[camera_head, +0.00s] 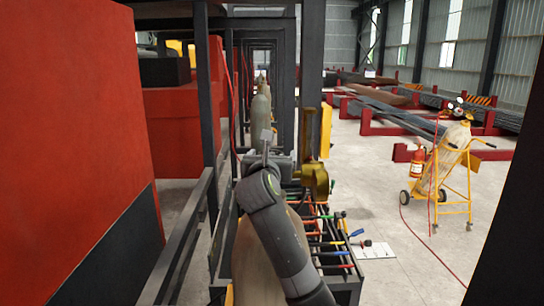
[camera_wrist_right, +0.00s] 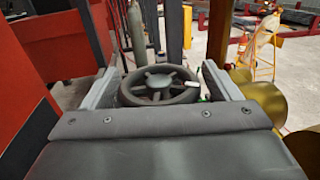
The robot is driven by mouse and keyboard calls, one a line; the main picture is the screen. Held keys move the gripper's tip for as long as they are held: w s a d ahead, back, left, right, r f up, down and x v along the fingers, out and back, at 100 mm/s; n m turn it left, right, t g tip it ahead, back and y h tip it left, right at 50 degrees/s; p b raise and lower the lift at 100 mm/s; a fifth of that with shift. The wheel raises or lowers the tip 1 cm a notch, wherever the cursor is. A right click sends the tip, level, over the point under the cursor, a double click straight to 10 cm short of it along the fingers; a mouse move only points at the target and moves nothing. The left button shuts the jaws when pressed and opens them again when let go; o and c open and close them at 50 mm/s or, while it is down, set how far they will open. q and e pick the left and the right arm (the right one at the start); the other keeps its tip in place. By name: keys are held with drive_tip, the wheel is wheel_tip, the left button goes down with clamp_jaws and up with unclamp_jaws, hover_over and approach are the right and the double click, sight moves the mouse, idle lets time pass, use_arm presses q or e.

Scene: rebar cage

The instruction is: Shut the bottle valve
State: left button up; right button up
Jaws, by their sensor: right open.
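The valve handwheel (camera_wrist_right: 158,86) is dark and spoked, and in the right wrist view it lies between the two grey fingers of my right gripper (camera_head: 267,158). The fingers are open, one on each side of the wheel, and whether either touches it I cannot tell. In the head view my right gripper and forearm hide the wheel. The tan gas bottle (camera_head: 252,262) stands upright below, partly covered by my arm. A brass fitting (camera_head: 315,180) is just right of the gripper; brass parts also show in the right wrist view (camera_wrist_right: 262,101). My left gripper is out of view.
A rack of coloured-handled tools (camera_head: 325,243) stands right of the bottle. A large red cabinet (camera_head: 75,120) and a dark rail (camera_head: 185,240) are on the left. A yellow bottle trolley (camera_head: 452,180) stands at right on open concrete floor.

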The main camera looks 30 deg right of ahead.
drive_tip(key=c, duration=1)
drive_tip(key=shift+o, duration=0.2)
drive_tip(key=m+g+h, duration=0.4)
drive_tip(key=g, duration=0.1)
drive_tip(key=shift+s+d+m+h, duration=0.2)
drive_tip(key=shift+m+h, duration=0.1)
drive_tip(key=shift+h, duration=0.1)
drive_tip(key=m+g+h, duration=0.1)
drive_tip(key=g, duration=0.1)
drive_tip(key=m+g+h, duration=0.1)
drive_tip(key=m+g, duration=0.1)
drive_tip(key=g, duration=0.1)
drive_tip(key=m+g, duration=0.2)
drive_tip(key=g, duration=0.1)
drive_tip(key=shift+s+d+h, duration=0.2)
drive_tip(key=shift+s+h, duration=0.15)
drive_tip(key=shift+h, duration=0.05)
drive_tip(key=shift+s+m+g+b, duration=0.2)
drive_tip(key=shift+m+g+b, duration=0.8)
drive_tip(key=shift+g, duration=0.5)
drive_tip(key=shift+s+m+g+y+b, duration=0.15)
drive_tip(key=shift+m+g+b, duration=0.5)
drive_tip(key=shift+g+b, duration=0.35)
drive_tip(key=shift+s+m+g+y+b, duration=0.15)
drive_tip(key=shift+m+g+b, duration=0.5)
drive_tip(key=shift+g+b, duration=0.35)
drive_tip(key=shift+w, duration=0.1)
